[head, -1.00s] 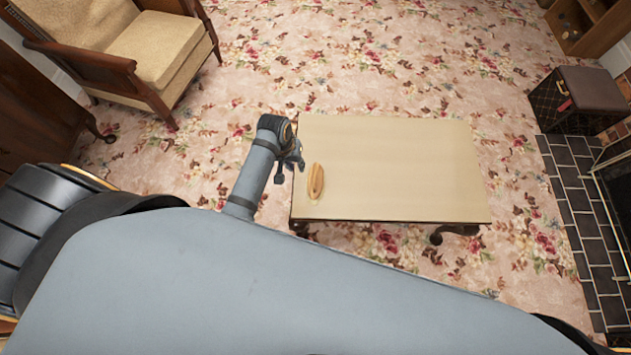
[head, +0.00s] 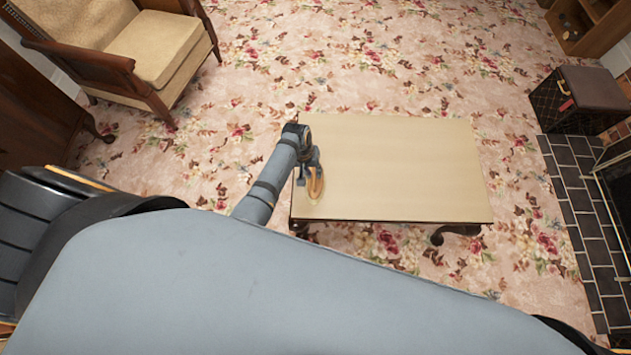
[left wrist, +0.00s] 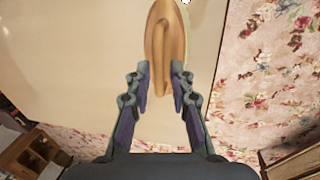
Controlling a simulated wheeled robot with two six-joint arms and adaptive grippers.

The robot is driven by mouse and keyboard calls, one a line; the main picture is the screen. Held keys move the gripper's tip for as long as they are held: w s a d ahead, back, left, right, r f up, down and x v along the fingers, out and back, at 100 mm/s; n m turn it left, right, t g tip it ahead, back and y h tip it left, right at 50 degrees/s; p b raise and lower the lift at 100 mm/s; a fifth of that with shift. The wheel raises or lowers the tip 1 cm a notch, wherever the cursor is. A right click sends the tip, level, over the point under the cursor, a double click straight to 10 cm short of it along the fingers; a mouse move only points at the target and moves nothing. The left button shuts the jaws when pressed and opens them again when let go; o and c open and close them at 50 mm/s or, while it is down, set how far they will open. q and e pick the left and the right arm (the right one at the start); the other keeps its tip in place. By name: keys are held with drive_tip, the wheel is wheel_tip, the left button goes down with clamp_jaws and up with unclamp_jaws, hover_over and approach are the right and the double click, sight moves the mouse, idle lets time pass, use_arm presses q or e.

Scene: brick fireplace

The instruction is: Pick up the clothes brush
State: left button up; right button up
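The clothes brush (head: 316,185) is a long wooden oval lying on the left end of the low table (head: 410,170). In the left wrist view the brush (left wrist: 165,35) runs up from between the fingertips to the top edge, with a raised handle strip along its middle. My left gripper (head: 308,173) is over the table's left edge at the brush and partly hides it. In the left wrist view the left gripper (left wrist: 160,82) is open, one finger on each side of the brush's near end. I cannot tell whether the fingers touch it. My right gripper is not in view.
The rest of the tabletop is bare. An armchair (head: 150,50) stands at the upper left on the flowered carpet (head: 270,60). A brown patterned box (head: 580,103) and dark hearth tiles (head: 580,190) are at the right.

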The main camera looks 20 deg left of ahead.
sight(315, 174)
use_arm(q)
drive_tip(key=f, duration=0.3)
drive_tip(key=shift+w+d+f+b, duration=0.2)
drive_tip(key=shift+w+d+b, duration=0.1)
drive_tip(key=shift+d, duration=0.05)
clamp_jaws()
